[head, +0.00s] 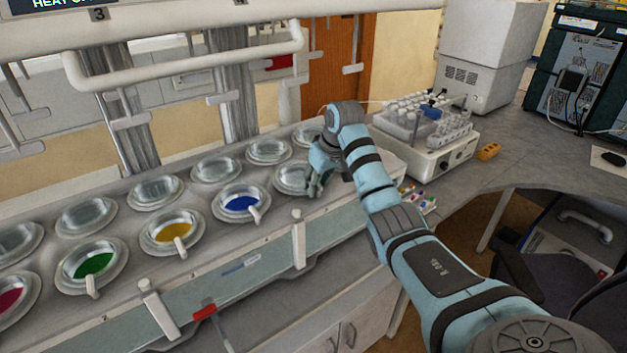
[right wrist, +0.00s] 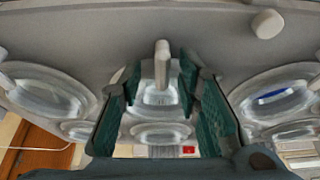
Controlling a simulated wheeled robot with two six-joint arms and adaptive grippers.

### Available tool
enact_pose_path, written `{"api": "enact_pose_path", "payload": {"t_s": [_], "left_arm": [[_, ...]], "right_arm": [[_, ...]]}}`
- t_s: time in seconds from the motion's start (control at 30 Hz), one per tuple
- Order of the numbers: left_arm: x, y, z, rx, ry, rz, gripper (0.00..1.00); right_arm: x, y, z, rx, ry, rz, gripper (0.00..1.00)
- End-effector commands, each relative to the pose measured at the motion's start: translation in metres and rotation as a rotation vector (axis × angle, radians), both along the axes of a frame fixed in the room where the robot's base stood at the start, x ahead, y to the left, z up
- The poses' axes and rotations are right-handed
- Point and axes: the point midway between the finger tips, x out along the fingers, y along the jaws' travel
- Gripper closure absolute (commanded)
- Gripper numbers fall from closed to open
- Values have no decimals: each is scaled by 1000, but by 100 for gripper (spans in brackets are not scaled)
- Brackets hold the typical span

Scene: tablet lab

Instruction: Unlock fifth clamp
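A front row of round glass-windowed vessels runs along the bench, with magenta (head: 10,296), green (head: 95,262), yellow (head: 171,231) and blue (head: 241,202) contents. A clear vessel (head: 288,178) follows at the right, fifth in the visible front row. White clamp handles stick out in front, such as the blue vessel's handle (head: 254,213). My right gripper (head: 316,186) is at the clear vessel's right side and hides part of it. In the right wrist view, a pale clamp handle (right wrist: 162,62) lies between my right gripper's spread green fingers (right wrist: 163,95), with gaps on both sides. My left gripper is not in view.
A back row of clear vessels (head: 217,170) stands behind, with white pipes (head: 190,65) overhead. White posts (head: 298,240) rise at the bench's front edge. A sample rack machine (head: 425,135) and a yellow block (head: 489,151) stand beyond my right arm.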

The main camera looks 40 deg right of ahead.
Motion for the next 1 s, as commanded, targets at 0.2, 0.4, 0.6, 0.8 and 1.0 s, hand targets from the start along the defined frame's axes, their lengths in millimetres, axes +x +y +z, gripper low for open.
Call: {"api": "enact_pose_path", "payload": {"t_s": [0.2, 0.4, 0.6, 0.8, 1.0], "left_arm": [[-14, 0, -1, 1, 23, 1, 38], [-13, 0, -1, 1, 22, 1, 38], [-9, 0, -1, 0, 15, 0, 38], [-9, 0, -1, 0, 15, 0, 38], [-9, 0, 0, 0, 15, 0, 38]], "right_arm": [[1, 1, -1, 0, -1, 2, 69], [1, 1, -1, 0, -1, 2, 95], [1, 1, -1, 0, -1, 2, 100], [0, 0, -1, 0, -1, 24, 100], [0, 0, -1, 2, 0, 103, 100]]}}
